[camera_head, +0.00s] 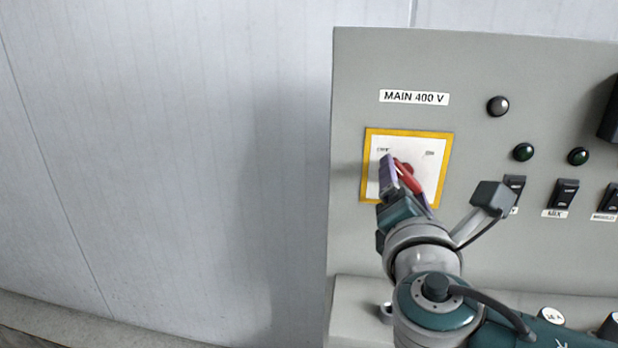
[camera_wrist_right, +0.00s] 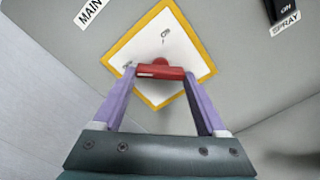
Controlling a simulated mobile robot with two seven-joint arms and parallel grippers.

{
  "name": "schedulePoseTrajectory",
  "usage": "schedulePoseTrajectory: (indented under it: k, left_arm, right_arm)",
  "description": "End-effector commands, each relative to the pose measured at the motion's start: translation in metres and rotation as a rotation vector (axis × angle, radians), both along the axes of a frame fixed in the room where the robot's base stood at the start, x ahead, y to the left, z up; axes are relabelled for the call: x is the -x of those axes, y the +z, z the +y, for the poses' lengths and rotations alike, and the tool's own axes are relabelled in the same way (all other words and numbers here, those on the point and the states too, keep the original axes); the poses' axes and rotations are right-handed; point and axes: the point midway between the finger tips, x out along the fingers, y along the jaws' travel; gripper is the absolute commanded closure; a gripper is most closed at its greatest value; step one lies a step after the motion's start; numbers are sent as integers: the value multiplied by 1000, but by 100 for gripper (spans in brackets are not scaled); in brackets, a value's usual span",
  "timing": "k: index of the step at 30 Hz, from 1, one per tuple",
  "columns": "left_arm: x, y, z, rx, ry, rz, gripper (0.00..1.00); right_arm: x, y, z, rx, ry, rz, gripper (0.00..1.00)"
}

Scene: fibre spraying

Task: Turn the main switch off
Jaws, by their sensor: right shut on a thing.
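The main switch has a red handle (camera_head: 409,178) on a white plate with a yellow border (camera_head: 448,165), under the "MAIN 400 V" label (camera_head: 414,98). Small print sits at the plate's upper left and upper right; the upper right reads like "ON". My right gripper (camera_head: 404,180) is at the plate, its purple fingers on either side of the handle. In the right wrist view the red handle (camera_wrist_right: 160,71) lies crosswise between the fingertips, touching both. The handle's exact angle is hard to tell, as the fingers partly cover it. My left gripper is not in view.
The grey panel (camera_head: 350,90) also carries a dark grey lamp (camera_head: 498,106), two green lamps (camera_head: 523,152) and several black rocker switches (camera_head: 563,193) to the right. A ledge with round knobs (camera_head: 551,315) runs below. The wall (camera_head: 150,150) at left is clear.

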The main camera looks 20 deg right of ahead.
Motion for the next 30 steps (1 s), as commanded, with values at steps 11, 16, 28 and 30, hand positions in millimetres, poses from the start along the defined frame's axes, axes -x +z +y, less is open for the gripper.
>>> schedulePoseTrajectory:
  k: [11, 16, 28, 30]
  left_arm:
    - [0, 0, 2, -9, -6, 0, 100]
    - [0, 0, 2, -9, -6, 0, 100]
    - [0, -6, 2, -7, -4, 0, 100]
    - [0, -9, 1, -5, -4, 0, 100]
  right_arm:
    - [0, 0, 0, 4, 2, 3, 17]
    - [0, 0, 0, 3, 1, 2, 0]
    - [13, -3, 9, 0, 4, 2, 0]
    - [23, -3, 14, -1, 2, 2, 0]
